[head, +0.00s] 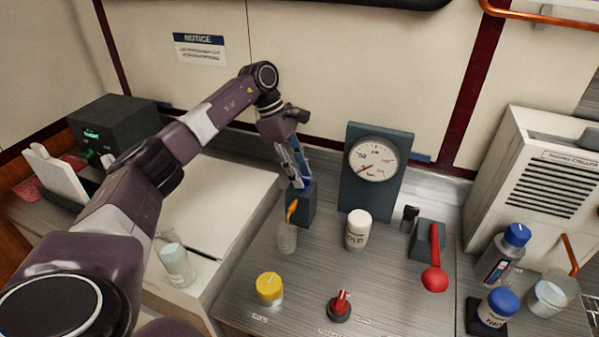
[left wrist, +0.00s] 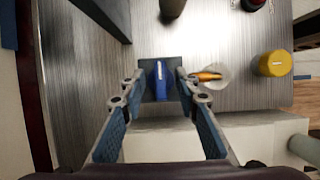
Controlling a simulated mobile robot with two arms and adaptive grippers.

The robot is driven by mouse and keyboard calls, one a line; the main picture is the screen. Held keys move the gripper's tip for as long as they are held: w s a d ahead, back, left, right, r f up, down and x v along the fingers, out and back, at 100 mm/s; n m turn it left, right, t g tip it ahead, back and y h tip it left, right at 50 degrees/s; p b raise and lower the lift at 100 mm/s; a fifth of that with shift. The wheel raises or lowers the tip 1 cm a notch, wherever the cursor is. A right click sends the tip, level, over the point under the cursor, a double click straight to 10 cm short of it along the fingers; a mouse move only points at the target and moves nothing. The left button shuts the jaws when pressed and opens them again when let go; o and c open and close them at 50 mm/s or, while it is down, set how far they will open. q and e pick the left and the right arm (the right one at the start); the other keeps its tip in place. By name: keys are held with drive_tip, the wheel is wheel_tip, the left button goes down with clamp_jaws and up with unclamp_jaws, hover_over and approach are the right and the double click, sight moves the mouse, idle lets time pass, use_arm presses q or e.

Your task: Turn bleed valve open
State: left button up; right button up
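A blue lever handle (left wrist: 159,76) sits on top of a dark valve block (head: 304,210), which has an orange spout (head: 292,209) on its front side. I take this to be the bleed valve. My left gripper (head: 296,172) comes down from above. In the left wrist view my left gripper (left wrist: 159,87) is open, with one finger on each side of the blue handle and visible gaps between. In the head view the fingers partly hide the handle. My right gripper is not in view.
A clear jar (head: 287,238) stands under the spout. A gauge panel (head: 372,172) stands right of the block.

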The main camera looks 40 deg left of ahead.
use_arm(q)
drive_tip(key=shift+r, duration=0.1)
drive_tip(key=v, duration=1.1)
drive_tip(key=shift+a+r, duration=0.3)
drive_tip(key=shift+r, duration=0.05)
